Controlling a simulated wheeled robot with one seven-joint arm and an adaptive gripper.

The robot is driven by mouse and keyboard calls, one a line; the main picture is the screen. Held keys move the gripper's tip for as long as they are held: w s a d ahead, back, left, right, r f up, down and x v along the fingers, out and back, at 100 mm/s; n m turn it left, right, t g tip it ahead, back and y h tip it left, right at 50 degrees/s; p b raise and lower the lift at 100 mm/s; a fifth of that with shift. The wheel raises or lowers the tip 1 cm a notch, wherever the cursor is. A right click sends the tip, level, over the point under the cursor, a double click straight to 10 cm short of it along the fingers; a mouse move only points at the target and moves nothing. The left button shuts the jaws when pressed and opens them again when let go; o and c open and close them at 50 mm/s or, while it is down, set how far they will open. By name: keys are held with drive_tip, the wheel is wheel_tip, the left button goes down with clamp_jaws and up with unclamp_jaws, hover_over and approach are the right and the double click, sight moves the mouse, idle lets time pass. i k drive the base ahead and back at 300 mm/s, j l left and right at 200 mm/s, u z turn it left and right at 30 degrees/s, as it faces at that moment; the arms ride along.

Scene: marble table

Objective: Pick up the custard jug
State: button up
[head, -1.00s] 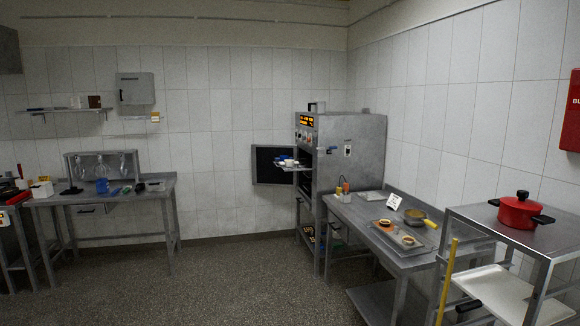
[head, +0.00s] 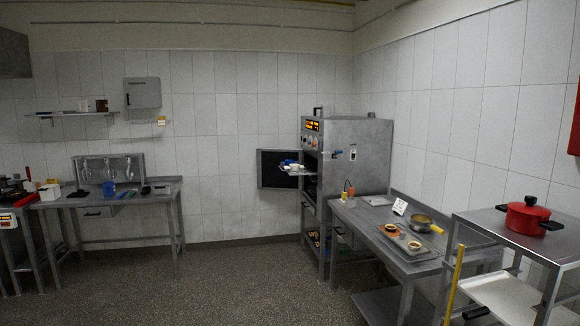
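No jug is clearly marked as the custard jug at this distance. A small blue vessel (head: 108,188), perhaps a jug, stands on the steel table (head: 160,189) at the left, in front of a metal rack. A brown item and a white one (head: 101,105), too small to identify, stand on the wall shelf (head: 60,114) above. On the right steel table (head: 352,222), a round metal vessel (head: 419,221) with a yellow handle stands behind a tray. My gripper is not in view.
A steel oven (head: 350,170) stands at the back, with a loaded tray (head: 295,171) sticking out left. A cart (head: 500,232) with a red pot (head: 525,214) stands at the near right. The speckled floor (head: 210,285) between the left table and oven is clear.

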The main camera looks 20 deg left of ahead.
sight(325, 111)
drive_tip(key=i+j+u, duration=0.3)
drive_tip(key=i, duration=0.3)
drive_tip(key=i+j+u, duration=0.35)
drive_tip(key=i, duration=0.25)
drive_tip(key=i+u, duration=0.3)
drive_tip(key=i, duration=2.45)
